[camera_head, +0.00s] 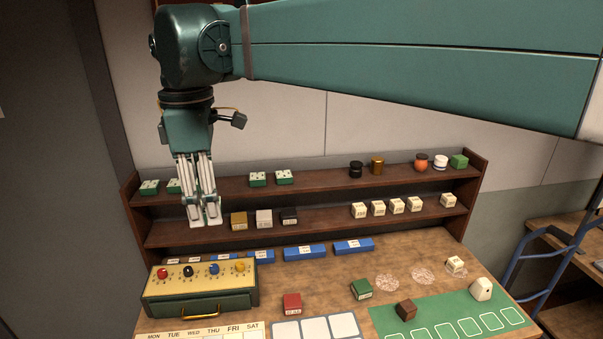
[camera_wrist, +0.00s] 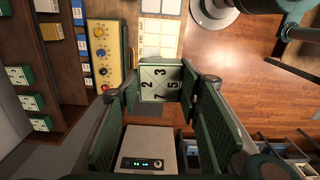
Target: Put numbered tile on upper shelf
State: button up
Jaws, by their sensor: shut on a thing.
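My gripper (camera_head: 204,222) points down in front of the two-tier shelf, its fingers overlapping both tiers in the head view. In the wrist view my gripper (camera_wrist: 161,85) is shut on a numbered tile (camera_wrist: 160,82), which has a white face with crossing lines and the digits 2, 3, 7 and 5. In the head view I cannot make the tile out clearly. My gripper lies between these pairs in the picture.
The lower shelf (camera_head: 330,218) holds several blocks. On the table stand a button box (camera_head: 201,285), blue bars (camera_head: 304,252) and a green mat (camera_head: 440,325).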

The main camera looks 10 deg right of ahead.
jog(key=w+a+r+p, duration=0.2)
jog(key=w+r+p, duration=0.1)
jog(key=w, duration=1)
jog(key=p, duration=0.8)
send_over(231, 185)
notch_tip(231, 185, down, 9)
jog(key=shift+m, duration=0.3)
jog(key=shift+f, duration=0.15)
jog(key=shift+f+p, duration=0.5)
jog(key=shift+f, duration=2.35)
jog(key=shift+f+p, duration=0.35)
jog(key=shift+f, duration=1.7)
